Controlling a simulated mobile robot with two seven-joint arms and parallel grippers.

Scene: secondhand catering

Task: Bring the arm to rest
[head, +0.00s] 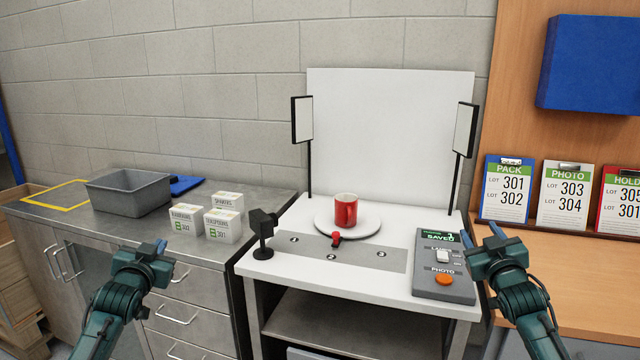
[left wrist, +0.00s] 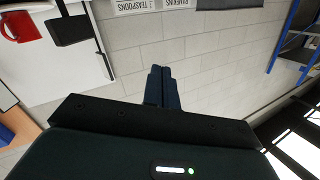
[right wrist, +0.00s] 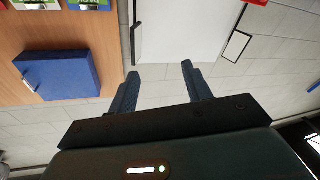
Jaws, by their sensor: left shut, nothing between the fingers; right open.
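My left gripper (head: 161,247) is shut and empty, held in front of the steel counter in the head view. Its closed fingers (left wrist: 159,85) point up the left wrist view with nothing between them. My right gripper (head: 495,232) is open and empty, in front of the gap between the photo table and the wooden desk. Its spread fingers (right wrist: 158,85) show apart in the right wrist view. Both arms are raised at the lower left and lower right of the head view.
A red mug (head: 346,210) stands on a white round plate (head: 368,223) on the photo table. A control box (head: 444,282) sits near my right gripper. The steel counter (head: 255,203) holds a grey bin (head: 128,196) and white boxes (head: 222,226). Clipboards (head: 507,190) line the wooden desk (head: 580,270).

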